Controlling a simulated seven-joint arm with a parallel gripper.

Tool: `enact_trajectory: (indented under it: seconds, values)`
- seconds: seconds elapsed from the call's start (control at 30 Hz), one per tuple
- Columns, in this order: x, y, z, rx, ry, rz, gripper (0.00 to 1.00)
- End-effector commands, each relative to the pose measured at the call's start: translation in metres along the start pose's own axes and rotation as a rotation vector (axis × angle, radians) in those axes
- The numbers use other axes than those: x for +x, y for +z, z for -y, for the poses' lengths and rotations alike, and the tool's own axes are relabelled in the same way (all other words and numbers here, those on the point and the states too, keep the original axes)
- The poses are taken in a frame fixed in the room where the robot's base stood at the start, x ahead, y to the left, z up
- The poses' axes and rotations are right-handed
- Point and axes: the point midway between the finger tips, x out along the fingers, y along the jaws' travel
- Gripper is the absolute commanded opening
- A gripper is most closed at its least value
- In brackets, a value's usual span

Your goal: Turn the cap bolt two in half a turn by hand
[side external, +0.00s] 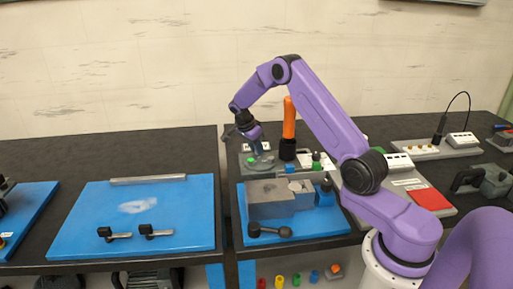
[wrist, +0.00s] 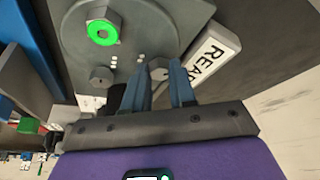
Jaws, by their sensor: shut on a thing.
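A grey round cap plate (wrist: 150,25) fills the top of the wrist view. Several small grey bolts sit on it, with small pale dots marked beside them. One bolt (wrist: 158,66) is between the blue fingertips of my gripper (wrist: 162,75), which is shut on it; the fingers partly hide it. The pale dots beside it are too small to count surely, so I cannot confirm it is bolt two. Another bolt (wrist: 101,76) stands free to its left. A larger hex head with a green ring (wrist: 103,28) is at upper left. In the side view my gripper (side external: 256,147) points down at the plate.
A white label block with dark letters (wrist: 212,52) lies close to the right of my fingers. In the side view an orange-handled tool (side external: 289,118) stands upright just right of my gripper. A grey block (side external: 268,200) is on the blue board in front.

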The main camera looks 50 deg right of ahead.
Motion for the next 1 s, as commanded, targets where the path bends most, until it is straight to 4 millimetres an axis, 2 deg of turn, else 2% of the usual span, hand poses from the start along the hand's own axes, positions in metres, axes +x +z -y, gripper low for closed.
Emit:
enact_trajectory:
  seconds: [0.63,1.0]
  values:
    - [-0.0009,-0.0018,0.0084,0.567,0.230,0.001,0.00]
    - [-0.0010,-0.0037,0.0102,0.776,0.316,0.000,0.00]
